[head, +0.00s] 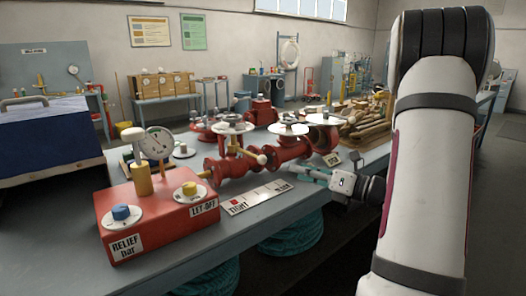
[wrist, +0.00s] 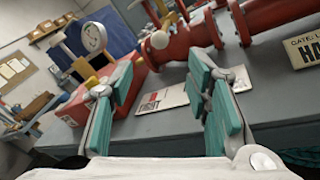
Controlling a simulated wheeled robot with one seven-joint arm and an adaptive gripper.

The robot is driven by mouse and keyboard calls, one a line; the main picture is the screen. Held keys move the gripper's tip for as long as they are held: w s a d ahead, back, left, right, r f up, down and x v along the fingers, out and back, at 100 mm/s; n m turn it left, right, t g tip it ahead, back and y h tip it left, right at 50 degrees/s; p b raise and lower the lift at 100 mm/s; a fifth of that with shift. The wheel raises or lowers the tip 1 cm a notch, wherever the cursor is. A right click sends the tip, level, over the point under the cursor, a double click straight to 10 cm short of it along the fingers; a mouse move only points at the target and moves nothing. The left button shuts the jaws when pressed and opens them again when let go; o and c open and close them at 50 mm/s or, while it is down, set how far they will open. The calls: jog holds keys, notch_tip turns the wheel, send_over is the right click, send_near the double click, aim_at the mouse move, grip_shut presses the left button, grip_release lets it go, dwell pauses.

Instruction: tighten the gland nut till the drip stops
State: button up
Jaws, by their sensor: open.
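The red pipe run (head: 288,149) with white handwheels lies along the bench; in the wrist view its red flanges (wrist: 285,17) fill the top right. A cream ball-ended part (head: 262,159) sticks out from the valve body (head: 230,166); it also shows in the wrist view (wrist: 160,40). I cannot make out the gland nut or any drip. A plate (head: 258,197) marked TIGHT and SLACK lies in front of the pipe. My gripper (head: 298,176) is at the bench's front edge, right of the plate. Its teal fingers (wrist: 162,98) are wide apart with nothing between them.
A red box (head: 160,222) with a dial gauge (head: 154,144), blue knob (head: 121,213) and yellow knob (head: 189,189) stands left. A blue case (head: 42,140) is beyond it. Wooden pieces (head: 362,122) lie at the back right. Teal coils (head: 291,236) sit below the bench.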

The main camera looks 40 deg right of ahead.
aim_at(262, 158)
jog(key=x, duration=1.3)
jog(key=shift+w+a+f, duration=0.1)
jog(key=shift+w+a, duration=0.1)
jog(key=shift+w, duration=0.05)
grip_shut()
